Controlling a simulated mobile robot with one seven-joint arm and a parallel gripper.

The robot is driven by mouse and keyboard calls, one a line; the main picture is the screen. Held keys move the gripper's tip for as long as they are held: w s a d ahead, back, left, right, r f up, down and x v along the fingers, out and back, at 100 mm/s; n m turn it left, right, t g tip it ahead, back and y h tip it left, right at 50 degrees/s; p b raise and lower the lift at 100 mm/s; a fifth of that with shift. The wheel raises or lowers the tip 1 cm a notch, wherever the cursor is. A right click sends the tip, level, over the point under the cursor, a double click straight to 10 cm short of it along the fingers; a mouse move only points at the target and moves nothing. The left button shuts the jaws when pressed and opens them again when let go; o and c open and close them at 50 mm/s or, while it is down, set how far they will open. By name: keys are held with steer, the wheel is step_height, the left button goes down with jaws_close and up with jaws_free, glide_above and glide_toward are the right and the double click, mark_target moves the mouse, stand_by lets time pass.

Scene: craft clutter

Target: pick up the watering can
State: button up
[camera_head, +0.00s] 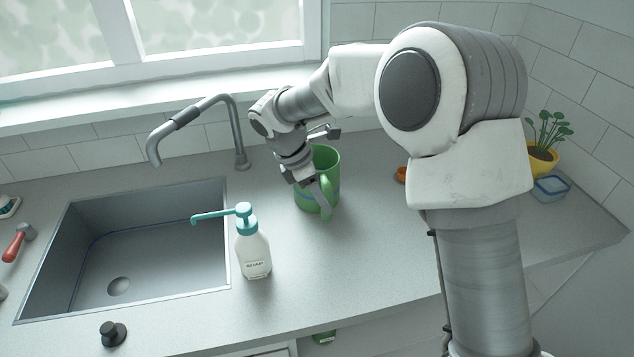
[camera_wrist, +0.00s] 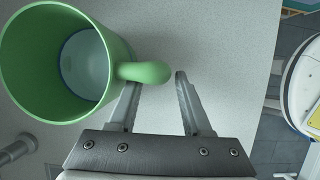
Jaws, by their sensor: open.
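The green open-topped vessel with a side handle (camera_head: 325,161), which I take to be the watering can, stands upright on the counter right of the sink. I see no spout on it. In the wrist view the same green can (camera_wrist: 20,75) fills the upper left, its inside empty. My gripper (camera_head: 318,196) is at the can's near side, pointing down. In the wrist view the open fingers (camera_wrist: 157,82) have the handle's end (camera_wrist: 146,72) at the gap between their tips. The left finger passes partly behind the handle; I cannot tell whether they touch.
A white soap bottle (camera_head: 253,255) with a teal pump stands left of the can, beside the sink (camera_head: 140,255). The grey tap (camera_head: 238,135) rises behind. A yellow plant pot (camera_head: 541,162) and a blue-rimmed container (camera_head: 551,188) are at the far right.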

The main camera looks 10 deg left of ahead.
steer(key=x, duration=0.3)
steer(key=shift+d+f, duration=0.1)
steer(key=shift+f, duration=0.15)
steer(key=c, duration=0.7)
jaws_close()
steer(key=shift+w+r, duration=0.15)
stand_by(0.4)
